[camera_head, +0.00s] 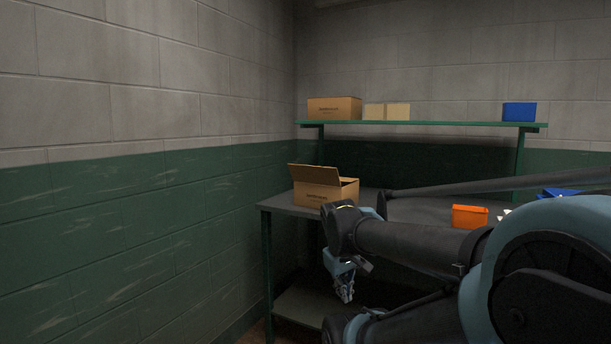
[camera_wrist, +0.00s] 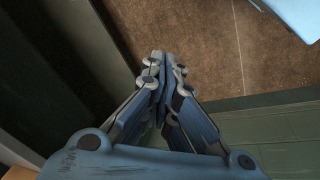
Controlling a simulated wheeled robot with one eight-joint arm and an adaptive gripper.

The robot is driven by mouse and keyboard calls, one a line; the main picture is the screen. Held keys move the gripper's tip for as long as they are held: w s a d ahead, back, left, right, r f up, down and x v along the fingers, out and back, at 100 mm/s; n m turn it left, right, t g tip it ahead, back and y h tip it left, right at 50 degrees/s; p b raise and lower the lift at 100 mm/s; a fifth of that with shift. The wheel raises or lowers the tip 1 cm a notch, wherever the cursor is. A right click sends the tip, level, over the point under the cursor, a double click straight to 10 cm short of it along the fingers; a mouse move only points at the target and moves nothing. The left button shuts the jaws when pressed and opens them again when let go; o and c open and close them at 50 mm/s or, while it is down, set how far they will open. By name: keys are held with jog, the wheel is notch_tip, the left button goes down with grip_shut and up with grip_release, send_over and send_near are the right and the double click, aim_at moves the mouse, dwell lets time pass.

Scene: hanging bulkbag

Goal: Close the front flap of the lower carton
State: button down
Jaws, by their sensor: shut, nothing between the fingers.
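The lower carton (camera_head: 325,193) is a brown cardboard box on the workbench, near its left end. One flap (camera_head: 314,174) stands raised and tilted along its top, and another short flap juts up at the right end. My gripper (camera_head: 346,296) hangs in front of the bench, below the bench top and lower than the carton, pointing down. In the wrist view my gripper (camera_wrist: 160,62) has its fingertips together with nothing between them. The carton does not show in the wrist view. My arm passes close by the carton's right side in the head view.
An orange bin (camera_head: 469,216) stands on the workbench (camera_head: 287,204) to the right. A block wall (camera_head: 130,200) runs along the left.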

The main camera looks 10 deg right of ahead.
jog(key=w+r+n+t+h, duration=0.25)
jog(key=w+r+n, duration=0.45)
jog(key=w, duration=0.4)
jog(key=w+r+n+t+h, duration=0.1)
jog(key=w+r+n+h, duration=0.3)
jog(key=w+r, duration=0.55)
jog(key=w+a+r+n+t, duration=0.2)
jog(key=w+a+r+n, duration=0.15)
jog(key=w, duration=0.35)
jog(key=w+a+r+n+t+h, duration=0.1)
jog(key=w+a+r+n, duration=0.3)
jog(key=w, duration=0.3)
jog(key=w+a+r+n+t, duration=0.2)
jog(key=w+a+n, duration=0.2)
jog(key=w+n, duration=0.25)
send_near(312, 173)
jog(key=f+x, duration=0.1)
jog(key=x, duration=0.3)
jog(key=shift+w+d+r+m, duration=0.15)
jog(key=shift+r+m, duration=0.15)
jog(key=shift+r, duration=0.15)
